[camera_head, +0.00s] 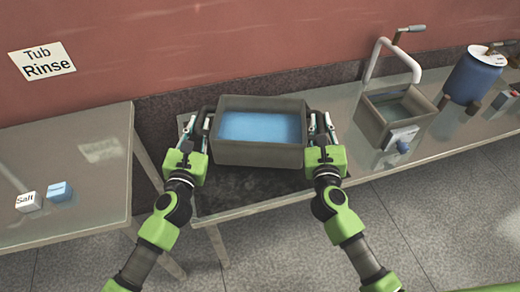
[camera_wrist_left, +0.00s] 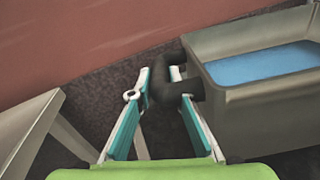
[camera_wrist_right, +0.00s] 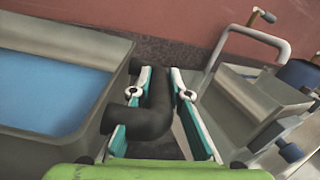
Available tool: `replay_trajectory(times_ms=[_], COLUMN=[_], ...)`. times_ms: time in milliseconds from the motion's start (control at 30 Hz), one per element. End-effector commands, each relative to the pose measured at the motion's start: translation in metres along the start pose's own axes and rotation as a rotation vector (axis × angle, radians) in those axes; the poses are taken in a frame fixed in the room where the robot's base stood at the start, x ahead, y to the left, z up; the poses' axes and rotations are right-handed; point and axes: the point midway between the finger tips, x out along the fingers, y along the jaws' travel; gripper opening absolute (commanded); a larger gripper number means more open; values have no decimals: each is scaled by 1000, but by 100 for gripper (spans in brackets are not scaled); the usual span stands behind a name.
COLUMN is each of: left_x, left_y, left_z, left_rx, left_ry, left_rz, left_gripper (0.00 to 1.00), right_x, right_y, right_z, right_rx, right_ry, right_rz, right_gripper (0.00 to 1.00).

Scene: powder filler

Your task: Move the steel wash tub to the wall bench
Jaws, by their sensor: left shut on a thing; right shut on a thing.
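The steel wash tub (camera_head: 258,155) is a grey rectangular box with blue liquid inside, in the middle of the head view. It is over the left end of the long steel bench (camera_head: 330,142); I cannot tell whether it touches the top. My left gripper (camera_head: 198,128) is shut on the tub's dark left handle (camera_wrist_left: 175,88). My right gripper (camera_head: 321,128) is shut on the dark right handle (camera_wrist_right: 154,105). The tub looks level. Its left side shows in the left wrist view (camera_wrist_left: 262,105) and its right side in the right wrist view (camera_wrist_right: 60,150).
A sink (camera_head: 395,120) with a white curved tap (camera_head: 390,48) is right of the tub. Beyond it stands a blue drum (camera_head: 471,78). A separate table (camera_head: 80,165) at left holds a Salt block (camera_head: 28,202) and a blue block (camera_head: 59,191). A "Tub Rinse" sign (camera_head: 42,61) hangs on the wall.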

Motion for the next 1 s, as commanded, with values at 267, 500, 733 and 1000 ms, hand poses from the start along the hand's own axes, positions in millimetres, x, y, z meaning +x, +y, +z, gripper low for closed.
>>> replay_trajectory(times_ms=[267, 500, 733, 1000], left_x=[1, 0, 0, 0], left_y=[-1, -4, -4, -4], left_z=[-5, -20, -20, -15], left_rx=[0, 0, 0, 0], left_ry=[-15, 0, 0, -1], left_rz=[1, 1, 0, -1], left_gripper=[0, 25, 34, 34], right_x=[1, 0, 0, 0], right_y=[1, 4, 4, 4], right_z=[-6, -20, -20, -15], right_rx=[1, 0, 0, 0], right_ry=[-15, 0, 0, 0], right_rz=[-2, -1, 0, 1], right_gripper=[0, 25, 34, 34])
